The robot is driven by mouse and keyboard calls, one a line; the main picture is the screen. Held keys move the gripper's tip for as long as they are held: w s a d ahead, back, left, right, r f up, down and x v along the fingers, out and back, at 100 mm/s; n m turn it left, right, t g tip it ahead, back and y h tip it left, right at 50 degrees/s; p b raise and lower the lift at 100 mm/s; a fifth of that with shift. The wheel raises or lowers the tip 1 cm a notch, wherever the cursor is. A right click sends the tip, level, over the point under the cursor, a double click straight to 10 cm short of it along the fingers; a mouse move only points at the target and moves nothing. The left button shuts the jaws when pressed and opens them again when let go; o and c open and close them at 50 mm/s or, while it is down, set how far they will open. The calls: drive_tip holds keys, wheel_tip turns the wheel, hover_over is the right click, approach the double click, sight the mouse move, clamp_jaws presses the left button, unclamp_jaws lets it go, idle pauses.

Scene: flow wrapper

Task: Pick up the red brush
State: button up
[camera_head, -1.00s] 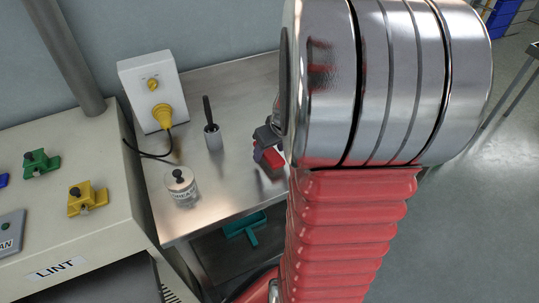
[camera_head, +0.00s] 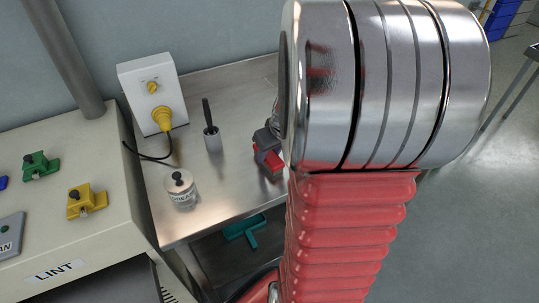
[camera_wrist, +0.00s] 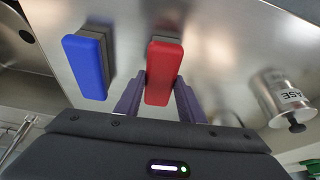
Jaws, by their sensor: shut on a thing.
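The red brush (camera_wrist: 163,72) is between the two fingers of my gripper (camera_wrist: 158,98) in the wrist view. The fingers are shut on its red block, and its dark bristle part shows beyond it. In the head view the red brush (camera_head: 271,162) shows at the right of the steel table, beside my gripper (camera_head: 262,143). My arm hides part of the gripper there. I cannot tell whether the brush is clear of the table top.
A blue brush (camera_wrist: 87,66) lies just left of the red one. A steel canister (camera_head: 181,189) and a dark-handled tool in a cup (camera_head: 212,138) stand on the steel table (camera_head: 225,185). A switch box (camera_head: 151,93) with a yellow plug is behind.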

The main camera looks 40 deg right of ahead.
sight(269, 155)
wheel_tip(269, 155, up, 10)
drive_tip(key=shift+r, duration=0.25)
idle(0.3)
idle(0.3)
drive_tip(key=o, duration=0.5)
drive_tip(key=c, duration=0.3)
drive_tip(key=shift+c, duration=0.2)
drive_tip(key=shift+a, duration=0.1)
